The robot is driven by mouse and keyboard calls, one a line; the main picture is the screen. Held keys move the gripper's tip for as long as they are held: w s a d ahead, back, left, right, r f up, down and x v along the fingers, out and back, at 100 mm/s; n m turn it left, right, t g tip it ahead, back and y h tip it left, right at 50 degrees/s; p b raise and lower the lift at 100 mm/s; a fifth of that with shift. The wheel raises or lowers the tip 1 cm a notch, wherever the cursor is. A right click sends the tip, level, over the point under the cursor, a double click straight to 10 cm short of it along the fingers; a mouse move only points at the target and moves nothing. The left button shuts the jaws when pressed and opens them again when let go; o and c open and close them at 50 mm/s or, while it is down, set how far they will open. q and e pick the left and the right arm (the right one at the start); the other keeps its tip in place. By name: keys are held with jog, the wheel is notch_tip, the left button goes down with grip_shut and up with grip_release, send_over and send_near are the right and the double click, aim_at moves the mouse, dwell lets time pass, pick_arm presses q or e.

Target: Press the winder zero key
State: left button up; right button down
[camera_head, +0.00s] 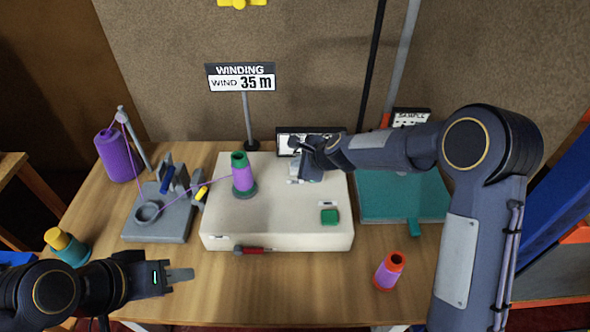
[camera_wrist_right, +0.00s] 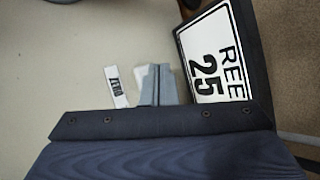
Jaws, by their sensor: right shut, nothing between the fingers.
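The winder (camera_head: 225,221) is a cream box on the table with a purple cone on a spindle. A small pale key (camera_wrist_right: 141,76) sits beside a white label (camera_wrist_right: 117,87) in the right wrist view; the label's print is small and turned sideways. My right gripper (camera_head: 308,175) is shut and empty over the back right of the winder top. In the wrist view its fingertips (camera_wrist_right: 160,84) overlap the key's edge, and I cannot tell whether they touch it. My left gripper (camera_head: 180,275) hangs at the front left, away from the winder; its fingers look merged.
A display (camera_head: 310,132) stands behind the winder; it reads "REE… 25" in the wrist view (camera_wrist_right: 207,66). A green key (camera_head: 329,217) is at the front right. A sign (camera_head: 241,78) reads "WIND 35 m". A purple cone with an orange top (camera_head: 388,272) stands front right.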

jog(key=shift+f+b, duration=0.4)
jog(key=shift+f, duration=0.05)
dwell(0.6)
jog(key=shift+r+p, duration=0.85)
jog(key=shift+r, duration=0.1)
notch_tip(320, 180, up, 5)
jog(key=p, duration=0.4)
jog(key=shift+p, duration=0.4)
dwell(0.4)
